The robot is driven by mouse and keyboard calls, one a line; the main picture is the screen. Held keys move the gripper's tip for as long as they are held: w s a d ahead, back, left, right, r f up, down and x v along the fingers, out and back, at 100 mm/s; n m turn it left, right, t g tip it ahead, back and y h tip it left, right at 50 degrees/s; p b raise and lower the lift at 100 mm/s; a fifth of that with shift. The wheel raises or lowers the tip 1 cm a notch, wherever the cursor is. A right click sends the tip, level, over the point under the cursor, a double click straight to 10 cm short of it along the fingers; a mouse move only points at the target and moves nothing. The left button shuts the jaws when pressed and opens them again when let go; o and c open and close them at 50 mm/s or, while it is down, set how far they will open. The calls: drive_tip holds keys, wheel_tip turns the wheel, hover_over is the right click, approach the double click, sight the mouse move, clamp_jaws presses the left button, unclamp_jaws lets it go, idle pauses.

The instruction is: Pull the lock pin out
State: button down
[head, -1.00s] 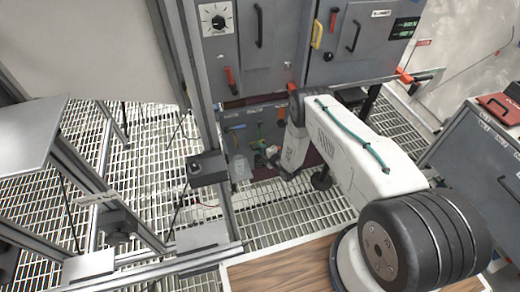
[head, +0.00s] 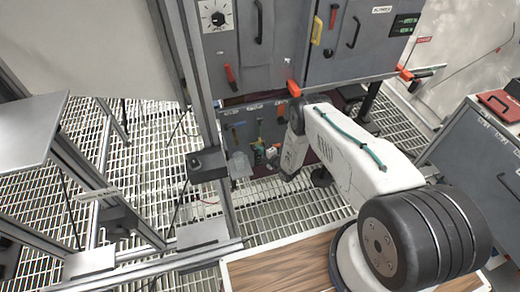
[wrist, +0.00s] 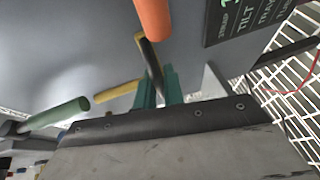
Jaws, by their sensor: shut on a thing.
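In the wrist view, my gripper (wrist: 160,90) has teal fingers and is shut on a thin dark piece with a yellow edge (wrist: 149,58). This looks like the lock pin, but the fingers and the gripper body hide its lower part. I cannot tell how far it sits in its hole. In the head view, my arm reaches down to the lower cabinet panel (head: 240,112), and my fingertips are not clear there.
In the wrist view, an orange handle (wrist: 152,18) hangs close above my fingers. A green handle (wrist: 58,113) and a yellow one (wrist: 118,92) stick out at the left. A labelled plate (wrist: 245,20) is at the upper right. Grating floor (head: 290,212) lies below the cabinet.

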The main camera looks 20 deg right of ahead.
drive_tip(key=c, duration=1.5)
unclamp_jaws()
drive_tip(key=shift+f, duration=0.2)
drive_tip(key=shift+s, duration=0.1)
drive_tip(key=v, duration=0.7)
drive_tip(key=shift+s+d, duration=0.15)
drive_tip(key=shift+s, duration=0.1)
drive_tip(key=shift+r, duration=0.1)
